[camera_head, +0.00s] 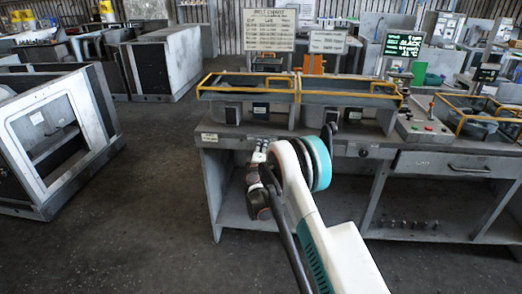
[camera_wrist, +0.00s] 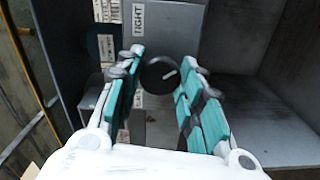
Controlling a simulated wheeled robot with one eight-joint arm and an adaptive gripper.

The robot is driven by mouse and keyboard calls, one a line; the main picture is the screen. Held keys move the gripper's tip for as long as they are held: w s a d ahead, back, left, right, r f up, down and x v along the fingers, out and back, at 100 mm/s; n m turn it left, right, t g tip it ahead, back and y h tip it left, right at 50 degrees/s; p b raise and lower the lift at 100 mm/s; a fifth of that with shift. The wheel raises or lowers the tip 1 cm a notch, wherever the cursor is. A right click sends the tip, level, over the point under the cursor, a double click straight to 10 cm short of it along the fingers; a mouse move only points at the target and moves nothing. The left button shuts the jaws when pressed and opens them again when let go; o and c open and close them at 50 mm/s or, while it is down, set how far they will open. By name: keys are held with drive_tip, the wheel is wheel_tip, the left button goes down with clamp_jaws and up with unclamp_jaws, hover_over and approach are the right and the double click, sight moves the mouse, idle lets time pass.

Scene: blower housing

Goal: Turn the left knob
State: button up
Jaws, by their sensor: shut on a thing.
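A round black knob (camera_wrist: 159,76) with a white pointer line shows in the wrist view, on the grey front panel of the bench. My gripper (camera_wrist: 163,64) has its two teal-padded fingers on either side of this knob and is shut on it. In the head view my white and teal arm (camera_head: 303,185) reaches to the front of the bench. It hides the knob there, and the fingers cannot be made out clearly. Another dark knob (camera_head: 362,153) sits on the bench front, right of my arm.
The grey workbench (camera_head: 440,165) has yellow-railed trays (camera_head: 247,86) on top and open shelf space below. A paper label (camera_wrist: 137,20) is above the gripped knob. A grey cabinet (camera_head: 20,135) stands at the left. The floor (camera_head: 150,200) between is clear.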

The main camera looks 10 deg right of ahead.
drive_tip(key=o, duration=1.1)
drive_tip(key=shift+c, duration=0.2)
drive_tip(key=shift+s, duration=0.15)
drive_tip(key=v, duration=1.1)
drive_tip(key=shift+s, duration=0.35)
drive_tip(key=shift+a, duration=0.1)
